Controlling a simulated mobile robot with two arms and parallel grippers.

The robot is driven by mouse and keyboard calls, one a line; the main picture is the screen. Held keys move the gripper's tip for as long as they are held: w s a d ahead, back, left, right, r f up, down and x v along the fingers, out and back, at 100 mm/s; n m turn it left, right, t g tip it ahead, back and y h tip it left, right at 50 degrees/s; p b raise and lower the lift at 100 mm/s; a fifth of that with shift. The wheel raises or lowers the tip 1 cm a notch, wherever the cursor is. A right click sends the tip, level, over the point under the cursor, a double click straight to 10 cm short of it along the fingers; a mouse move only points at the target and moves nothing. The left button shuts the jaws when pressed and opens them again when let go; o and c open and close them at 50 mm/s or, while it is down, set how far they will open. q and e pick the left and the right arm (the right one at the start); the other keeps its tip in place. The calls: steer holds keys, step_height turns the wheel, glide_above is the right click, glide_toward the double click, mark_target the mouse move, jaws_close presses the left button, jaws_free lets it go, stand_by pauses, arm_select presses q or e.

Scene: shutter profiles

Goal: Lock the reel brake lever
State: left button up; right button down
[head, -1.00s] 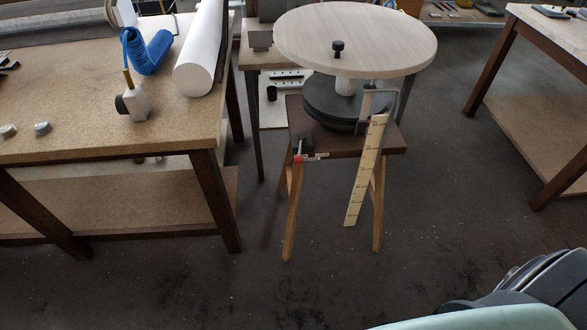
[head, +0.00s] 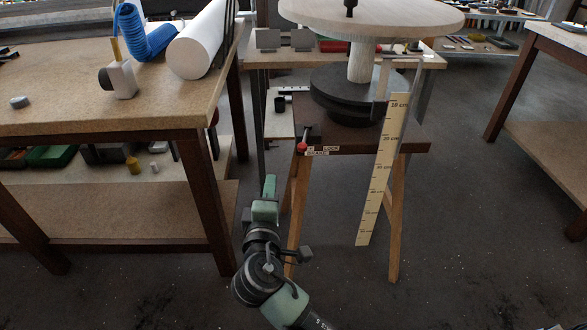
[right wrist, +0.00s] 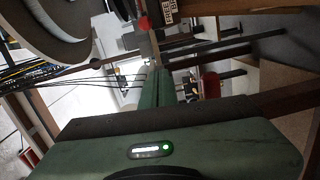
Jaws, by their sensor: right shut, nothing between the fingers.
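The reel stand has a round pale wooden top (head: 375,14) above a dark reel disc (head: 350,95) on a brown board with wooden legs. The brake lever's red knob (head: 301,147) is at the board's left front corner, below a black block (head: 309,131) and beside a small label reading LOCK and BRAKE (head: 322,150). My right gripper (head: 269,186) is shut and empty, below and left of the knob, apart from it. In the right wrist view the shut green fingers (right wrist: 157,86) point up the picture; the red knob (right wrist: 144,22) is beyond them. My left gripper is not in view.
A ruler strip (head: 382,170) hangs at the stand's front right. A workbench (head: 100,110) with a white roll (head: 197,42) and blue coil (head: 138,38) stands at left, its leg near my right arm. Another table (head: 550,60) is at right. The floor between is clear.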

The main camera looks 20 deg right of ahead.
mark_target(305, 137)
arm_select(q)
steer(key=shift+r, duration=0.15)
arm_select(e)
steer(key=shift+s+d+r, duration=0.1)
steer(key=shift+s+r, duration=0.05)
steer(key=shift+r, duration=0.5)
